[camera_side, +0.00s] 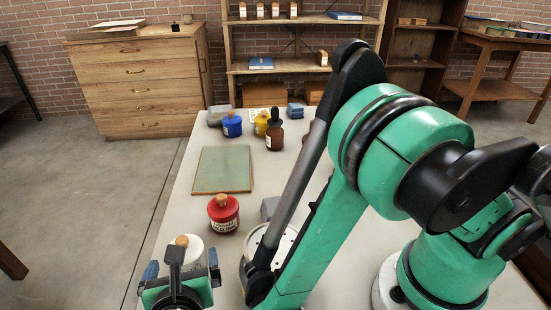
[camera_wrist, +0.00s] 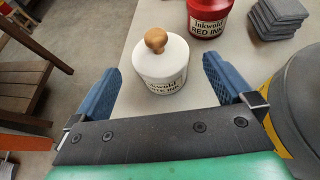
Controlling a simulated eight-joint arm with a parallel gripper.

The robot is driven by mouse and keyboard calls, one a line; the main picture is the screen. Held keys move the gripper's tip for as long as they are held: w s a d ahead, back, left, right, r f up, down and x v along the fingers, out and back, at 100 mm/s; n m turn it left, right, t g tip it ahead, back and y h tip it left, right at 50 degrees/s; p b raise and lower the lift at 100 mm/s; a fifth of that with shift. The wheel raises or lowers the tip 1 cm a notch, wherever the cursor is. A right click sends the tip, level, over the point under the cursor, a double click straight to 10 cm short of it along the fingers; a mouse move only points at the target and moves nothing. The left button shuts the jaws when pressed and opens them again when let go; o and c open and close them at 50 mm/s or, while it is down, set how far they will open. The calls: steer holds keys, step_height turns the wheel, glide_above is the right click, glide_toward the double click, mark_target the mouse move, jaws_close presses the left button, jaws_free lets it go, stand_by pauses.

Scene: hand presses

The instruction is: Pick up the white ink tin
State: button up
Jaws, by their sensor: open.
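The white ink tin (camera_wrist: 160,72) has a wooden knob on its lid and a dark-lettered label. In the wrist view it stands upright on the table, framed between my blue fingers and slightly beyond them. In the side view the tin (camera_side: 194,246) is partly hidden behind my gripper (camera_side: 182,268) at the near left of the table. My gripper (camera_wrist: 161,78) is open, with visible space on both sides of the tin. I cannot tell how high the fingertips are above the table.
A red ink tin (camera_side: 223,213) stands just behind the white one. Grey stacked pads (camera_wrist: 275,18) lie to its right. A green board (camera_side: 223,170), blue tin (camera_side: 232,125), yellow tin (camera_side: 262,122) and brown bottle (camera_side: 274,133) are farther back. The table's left edge is close.

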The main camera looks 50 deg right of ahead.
steer(key=shift+x, duration=2.3)
steer(key=c, duration=1.5)
steer(key=shift+r, duration=0.1)
